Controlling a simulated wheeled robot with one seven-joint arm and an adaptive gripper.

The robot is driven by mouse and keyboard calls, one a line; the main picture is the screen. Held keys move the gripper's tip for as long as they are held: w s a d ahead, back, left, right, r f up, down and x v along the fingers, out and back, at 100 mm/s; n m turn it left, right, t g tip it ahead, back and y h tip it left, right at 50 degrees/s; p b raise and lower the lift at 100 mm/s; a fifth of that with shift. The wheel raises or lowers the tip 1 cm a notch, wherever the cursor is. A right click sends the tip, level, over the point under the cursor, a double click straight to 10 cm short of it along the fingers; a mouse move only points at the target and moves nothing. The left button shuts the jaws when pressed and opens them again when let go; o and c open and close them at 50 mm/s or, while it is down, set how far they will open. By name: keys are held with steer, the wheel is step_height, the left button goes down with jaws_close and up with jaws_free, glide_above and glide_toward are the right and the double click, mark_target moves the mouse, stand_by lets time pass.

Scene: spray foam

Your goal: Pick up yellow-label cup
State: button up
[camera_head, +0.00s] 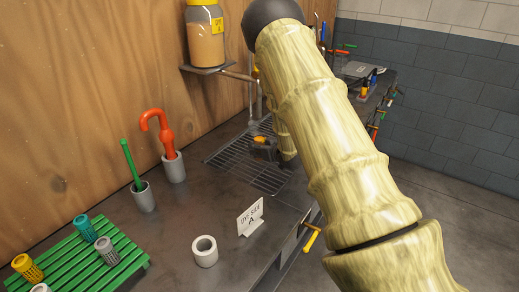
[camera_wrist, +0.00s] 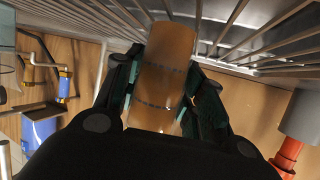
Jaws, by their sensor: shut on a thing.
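In the wrist view, my gripper (camera_wrist: 164,88) is shut on an amber, see-through cup (camera_wrist: 165,65) with thin dashed lines around it. A dark finger presses on each side of it. No yellow label shows on the side facing the camera. The cup is close to the metal grate bars (camera_wrist: 260,50); I cannot tell whether they touch. In the head view, my arm hides much of the area around the grate (camera_head: 240,165). A small orange patch shows by the dark gripper parts there, too small to read.
A large amber jar with a yellow label (camera_head: 206,38) stands on a wall shelf left of my arm. An orange umbrella-like tool (camera_head: 166,140) and a green stick (camera_head: 131,165) stand in grey holders. A white sign (camera_head: 250,217), a pale ring (camera_head: 204,251) and a green rack (camera_head: 95,262) are nearer.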

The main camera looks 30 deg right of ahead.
mark_target(263, 141)
steer(key=shift+r, duration=0.25)
steer(key=shift+r+b, duration=0.6)
steer(key=shift+r, duration=0.85)
steer(key=s+a+r+b, duration=0.1)
steer(key=s+a+b, duration=0.1)
steer(key=s, duration=1.3)
steer(key=shift+s+a+r+b, duration=0.25)
steer(key=shift+s+r+b, duration=0.05)
steer(key=shift+b, duration=0.4)
steer(key=shift+s, duration=0.1)
